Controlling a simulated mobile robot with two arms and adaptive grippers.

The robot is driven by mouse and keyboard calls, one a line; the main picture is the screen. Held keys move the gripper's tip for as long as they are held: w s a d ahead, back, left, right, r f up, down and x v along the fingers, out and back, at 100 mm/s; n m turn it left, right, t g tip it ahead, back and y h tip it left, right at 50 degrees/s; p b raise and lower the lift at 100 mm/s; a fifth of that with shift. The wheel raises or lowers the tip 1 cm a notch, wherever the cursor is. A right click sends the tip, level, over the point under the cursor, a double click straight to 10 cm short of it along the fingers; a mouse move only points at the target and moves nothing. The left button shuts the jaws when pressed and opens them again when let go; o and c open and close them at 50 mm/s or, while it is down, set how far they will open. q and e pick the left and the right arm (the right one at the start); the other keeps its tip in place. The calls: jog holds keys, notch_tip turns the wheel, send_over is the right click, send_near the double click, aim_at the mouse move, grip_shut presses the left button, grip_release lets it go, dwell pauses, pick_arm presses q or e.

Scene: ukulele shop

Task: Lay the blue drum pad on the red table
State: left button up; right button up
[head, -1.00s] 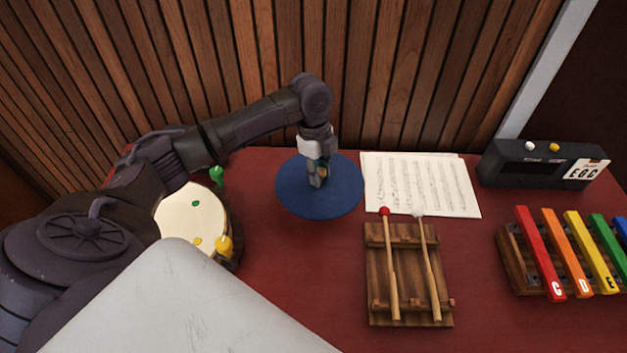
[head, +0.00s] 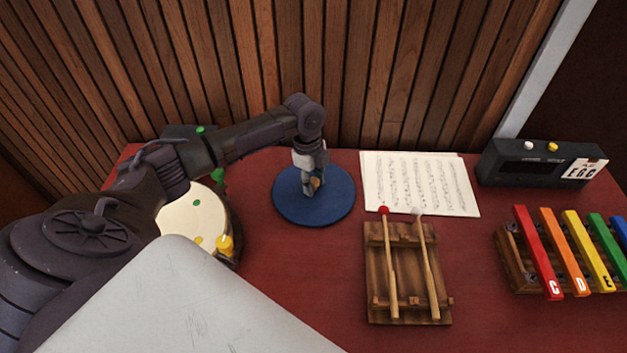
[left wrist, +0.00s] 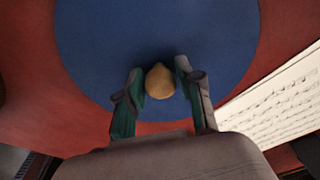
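The blue drum pad (head: 290,205) is a flat round disc with a tan knob (left wrist: 159,82) at its middle. It is level, at or just above the red table (head: 300,270); I cannot tell whether it touches. My left gripper (head: 313,188) points down at the pad's middle. In the left wrist view its fingers (left wrist: 160,90) close on both sides of the knob, and the blue pad (left wrist: 160,35) spreads out beneath them. My right gripper is not in view.
Sheet music (head: 420,185) lies right of the pad. A wooden block with two mallets (head: 408,275) is in front of it. A cream drum (head: 190,215) stands left, partly behind my arm. A dark box (head: 540,163) and a colourful xylophone (head: 575,255) are at right. Table in front of the pad is clear.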

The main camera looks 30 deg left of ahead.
pick_arm(q)
jog(key=shift+o, duration=1)
notch_tip(320, 180, up, 12)
jog(key=a, duration=0.1)
jog(key=shift+a+r, duration=0.15)
jog(key=shift+a, duration=0.05)
